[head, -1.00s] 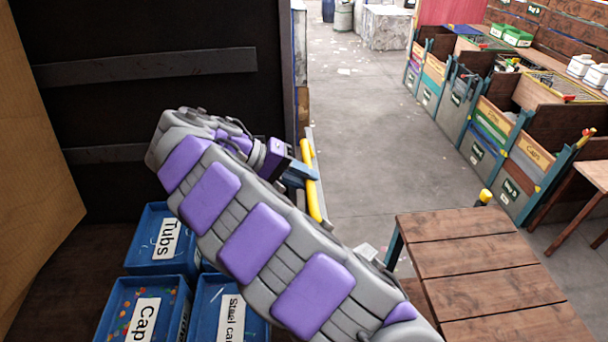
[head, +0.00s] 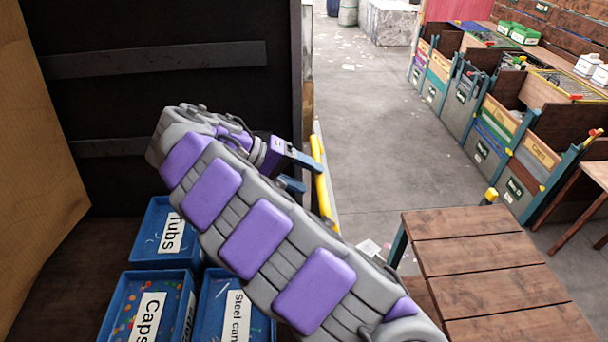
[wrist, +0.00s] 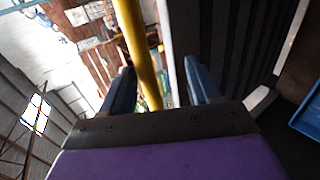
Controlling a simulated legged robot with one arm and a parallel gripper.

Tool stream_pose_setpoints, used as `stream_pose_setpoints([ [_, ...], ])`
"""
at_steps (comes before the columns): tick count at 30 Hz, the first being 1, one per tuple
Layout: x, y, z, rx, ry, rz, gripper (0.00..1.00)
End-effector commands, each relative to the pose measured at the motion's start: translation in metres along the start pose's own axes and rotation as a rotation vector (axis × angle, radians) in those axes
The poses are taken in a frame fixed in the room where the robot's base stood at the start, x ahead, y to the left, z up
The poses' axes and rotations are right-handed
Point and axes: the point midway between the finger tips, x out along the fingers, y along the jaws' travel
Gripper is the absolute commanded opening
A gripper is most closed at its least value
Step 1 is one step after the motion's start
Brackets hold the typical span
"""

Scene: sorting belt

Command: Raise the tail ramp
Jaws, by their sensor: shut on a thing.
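My gripper (head: 304,174) is at the yellow bar (head: 322,180), which stands along a narrow pale edge beside the dark slatted panel. In the wrist view the yellow bar (wrist: 138,45) runs between the two blue fingers of my gripper (wrist: 160,90), which stand some way apart. My gripper is shut on the bar, though the contact points are hard to make out. Most of what the bar is fixed to is hidden behind my arm. I cannot tell which surface is the tail ramp or how it is tilted.
Blue bins (head: 165,235) with labels stand at lower left, below the dark panel (head: 170,30). A wooden table (head: 490,270) is at lower right. Labelled sorting bays (head: 485,150) line the right. The grey floor (head: 375,130) between is mostly clear.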

Motion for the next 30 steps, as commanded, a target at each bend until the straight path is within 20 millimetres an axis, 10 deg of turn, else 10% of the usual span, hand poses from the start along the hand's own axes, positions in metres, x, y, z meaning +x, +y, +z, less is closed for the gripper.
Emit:
stream_pose_setpoints([
  [30, -0.014, 0.035, 0.025, 0.003, 0.000, -0.002, 0.48],
])
